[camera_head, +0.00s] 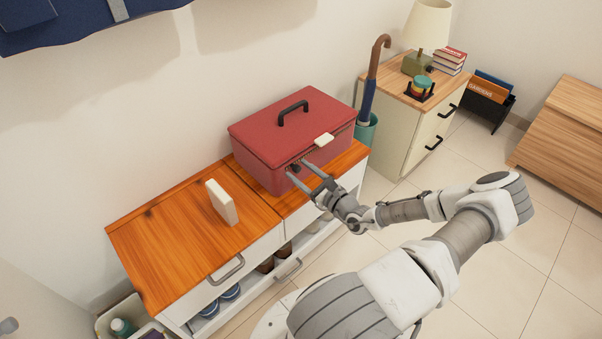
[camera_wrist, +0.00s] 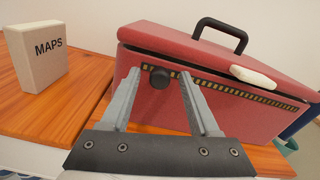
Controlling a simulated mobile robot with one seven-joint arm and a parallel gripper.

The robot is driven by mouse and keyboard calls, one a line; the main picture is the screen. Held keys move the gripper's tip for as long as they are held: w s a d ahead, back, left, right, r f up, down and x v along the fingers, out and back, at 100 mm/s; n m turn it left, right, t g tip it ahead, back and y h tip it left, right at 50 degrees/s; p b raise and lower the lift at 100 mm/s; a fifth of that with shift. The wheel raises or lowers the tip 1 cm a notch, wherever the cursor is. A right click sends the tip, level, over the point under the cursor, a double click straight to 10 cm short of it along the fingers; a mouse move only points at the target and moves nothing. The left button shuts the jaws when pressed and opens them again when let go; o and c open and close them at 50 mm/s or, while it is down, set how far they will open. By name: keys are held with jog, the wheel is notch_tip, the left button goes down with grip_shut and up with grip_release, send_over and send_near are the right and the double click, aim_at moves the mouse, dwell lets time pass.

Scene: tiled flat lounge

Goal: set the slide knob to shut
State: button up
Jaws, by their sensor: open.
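A red box (camera_head: 290,134) with a black lid handle stands on the wooden cabinet top; its lid looks slightly raised, with a dark gap along the front edge in the wrist view (camera_wrist: 195,55). A dark round slide knob (camera_wrist: 160,78) sits near the left end of a yellow-and-black striped track (camera_wrist: 240,93) on the box front. The knob also shows in the head view (camera_head: 295,168). My gripper (camera_wrist: 160,80) is open, with one finger on each side of the knob in the wrist view. I cannot tell whether either finger touches it.
A white block marked MAPS (camera_wrist: 40,55) stands on the wooden top (camera_wrist: 60,115) left of the box. A pale piece (camera_wrist: 253,76) sits at the lid's front edge. An umbrella (camera_head: 372,80) and a lamp cabinet (camera_head: 405,135) stand to the right.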

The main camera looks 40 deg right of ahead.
grip_shut()
dwell(1.4)
